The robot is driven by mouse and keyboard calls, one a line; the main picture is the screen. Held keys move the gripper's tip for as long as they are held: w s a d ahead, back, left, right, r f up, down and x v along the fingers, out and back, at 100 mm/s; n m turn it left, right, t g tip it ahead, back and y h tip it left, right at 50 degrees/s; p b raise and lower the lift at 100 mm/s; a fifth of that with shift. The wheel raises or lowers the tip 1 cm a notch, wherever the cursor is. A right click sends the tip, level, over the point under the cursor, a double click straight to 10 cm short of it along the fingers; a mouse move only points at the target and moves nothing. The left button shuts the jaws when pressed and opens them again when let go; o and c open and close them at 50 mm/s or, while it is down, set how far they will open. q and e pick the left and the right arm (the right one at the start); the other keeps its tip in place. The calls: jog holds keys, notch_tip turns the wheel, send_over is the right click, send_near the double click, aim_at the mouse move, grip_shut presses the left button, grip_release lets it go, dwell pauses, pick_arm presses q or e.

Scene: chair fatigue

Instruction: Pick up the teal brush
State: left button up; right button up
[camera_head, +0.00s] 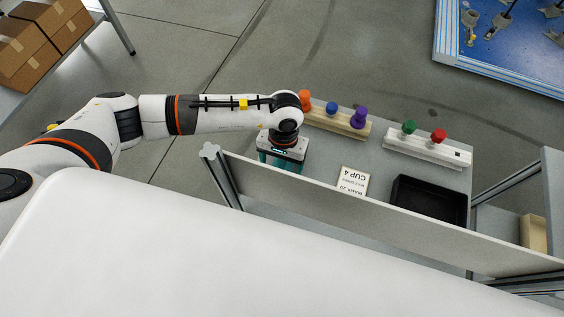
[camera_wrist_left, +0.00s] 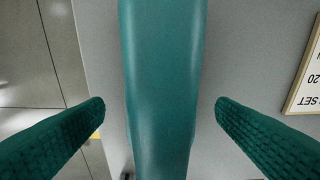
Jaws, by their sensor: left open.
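The teal brush (camera_wrist_left: 163,85) fills the middle of the left wrist view, running from top to bottom as a smooth, long shape. My left gripper (camera_wrist_left: 160,108) is open, with one dark green ribbed finger on each side of the brush. A gap shows between each finger and the brush. In the head view my left gripper (camera_head: 282,160) points down at the left end of the grey table. There it hides most of what lies under it, and I cannot tell brush from fingers. My right gripper is not in view.
The grey table (camera_head: 320,155) holds a wooden block (camera_head: 340,122) with orange, blue and purple knobs, and a white block (camera_head: 425,148) with green and red knobs. A "CUP 4" card (camera_head: 353,181) and a black tray (camera_head: 428,200) lie right of my gripper. A raised panel (camera_head: 370,220) edges the front.

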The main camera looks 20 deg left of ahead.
pick_arm(q)
jog(key=shift+f, duration=0.45)
jog(key=shift+c, duration=0.4)
jog(key=c, duration=0.9)
jog(key=shift+r, duration=0.1)
jog(key=shift+c, duration=0.8)
notch_tip(320, 180, up, 9)
jog(key=shift+f+b, duration=0.1)
jog(key=shift+b, duration=0.6)
jog(key=shift+r, duration=0.55)
